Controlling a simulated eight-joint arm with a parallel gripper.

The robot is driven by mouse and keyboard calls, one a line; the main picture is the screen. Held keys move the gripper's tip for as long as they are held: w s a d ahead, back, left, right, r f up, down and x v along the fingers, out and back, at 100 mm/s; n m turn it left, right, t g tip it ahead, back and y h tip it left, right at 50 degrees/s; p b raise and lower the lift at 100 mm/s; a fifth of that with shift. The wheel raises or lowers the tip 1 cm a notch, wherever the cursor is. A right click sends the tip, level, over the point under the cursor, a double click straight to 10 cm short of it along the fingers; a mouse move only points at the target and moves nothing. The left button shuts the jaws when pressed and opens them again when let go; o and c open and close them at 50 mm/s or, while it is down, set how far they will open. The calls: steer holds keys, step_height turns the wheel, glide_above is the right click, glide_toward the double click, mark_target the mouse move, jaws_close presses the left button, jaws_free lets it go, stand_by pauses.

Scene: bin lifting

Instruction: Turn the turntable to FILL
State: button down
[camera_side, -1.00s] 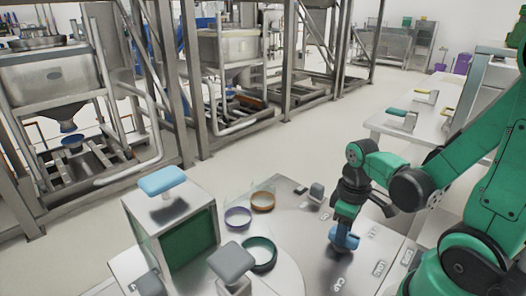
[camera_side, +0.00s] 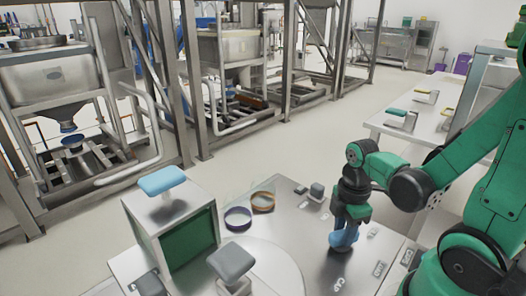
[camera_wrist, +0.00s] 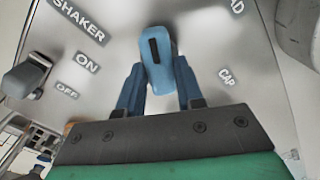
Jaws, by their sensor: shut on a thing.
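The turntable (camera_side: 278,268) is a round grey disc at the bottom centre of the side view, partly hidden by the grey-topped lever. My gripper (camera_side: 345,232) points down over the control panel and is shut on a blue knob (camera_side: 343,243). In the wrist view the fingers (camera_wrist: 160,95) clasp both sides of the blue knob (camera_wrist: 160,72). A black mark runs along its top, almost upright in the picture. A CAP label (camera_wrist: 226,76) lies to its right, and a partly cut-off label ending in AD (camera_wrist: 237,6) lies farther up. I cannot read a FILL label.
A shaker switch (camera_wrist: 24,76) with ON and OFF labels is left of the knob. A purple ring (camera_side: 238,217) and a brown ring (camera_side: 263,202) sit behind the disc. A green-fronted box (camera_side: 188,240) with a blue handle (camera_side: 162,181) and a grey-topped lever (camera_side: 231,261) stand left.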

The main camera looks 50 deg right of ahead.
mark_target(343, 232)
steer(key=shift+n, duration=0.7)
steer(key=c, duration=0.6)
jaws_free()
steer(key=shift+o, duration=0.2)
steer(key=shift+r, duration=2.85)
